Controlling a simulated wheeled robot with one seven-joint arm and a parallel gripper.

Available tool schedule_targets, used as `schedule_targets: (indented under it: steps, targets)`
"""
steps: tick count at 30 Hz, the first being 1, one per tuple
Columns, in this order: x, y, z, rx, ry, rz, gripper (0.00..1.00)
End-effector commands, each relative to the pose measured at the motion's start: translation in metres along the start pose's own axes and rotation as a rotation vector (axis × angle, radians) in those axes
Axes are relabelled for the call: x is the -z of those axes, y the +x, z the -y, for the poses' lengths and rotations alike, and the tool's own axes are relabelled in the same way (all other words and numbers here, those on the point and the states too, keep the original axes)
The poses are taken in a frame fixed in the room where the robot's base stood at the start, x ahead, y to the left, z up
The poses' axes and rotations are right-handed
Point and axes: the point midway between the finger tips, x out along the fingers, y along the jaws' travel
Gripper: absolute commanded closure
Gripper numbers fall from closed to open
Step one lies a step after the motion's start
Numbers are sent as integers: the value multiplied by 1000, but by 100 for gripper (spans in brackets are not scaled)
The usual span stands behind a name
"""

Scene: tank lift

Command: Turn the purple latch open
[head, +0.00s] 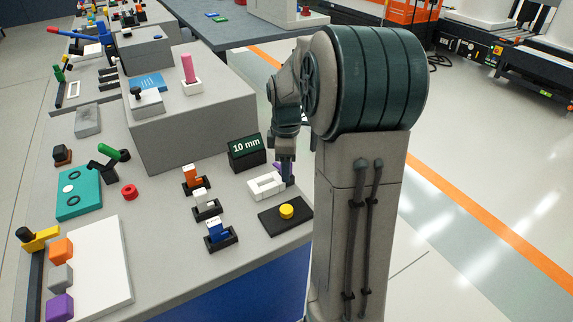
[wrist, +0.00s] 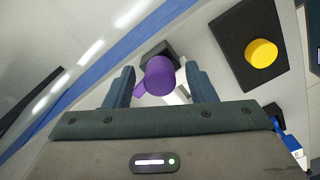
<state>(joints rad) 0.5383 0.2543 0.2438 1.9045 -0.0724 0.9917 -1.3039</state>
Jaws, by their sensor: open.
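The purple latch (wrist: 159,77) shows in the wrist view as a round knob with a short arm pointing to the lower left, by a dark block (wrist: 154,50). My gripper (wrist: 160,69) is open, with one blue-grey finger on each side of the knob. I see gaps beside the knob and cannot tell whether either finger touches it. In the head view only a sliver of the purple latch (head: 277,166) shows. My gripper (head: 287,182) points down there, beside a white frame-shaped block, and hides most of the latch.
The white block (head: 264,193) lies left of my gripper. A black plate (head: 270,224) with a yellow button (head: 287,211) is in front of it. A black "10 mm" sign (head: 246,152) stands behind. Several small holders with coloured blocks (head: 206,204) stand to the left.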

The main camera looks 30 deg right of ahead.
Motion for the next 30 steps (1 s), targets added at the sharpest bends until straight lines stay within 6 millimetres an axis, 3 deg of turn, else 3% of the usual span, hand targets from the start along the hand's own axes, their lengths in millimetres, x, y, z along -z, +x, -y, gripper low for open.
schedule_targets:
  steps: [6,11,30]
  targets:
    - [0,0,0,0,0,0,52]
    - [0,0,0,0,0,0,94]
    - [1,0,0,0,-1,-1,94]
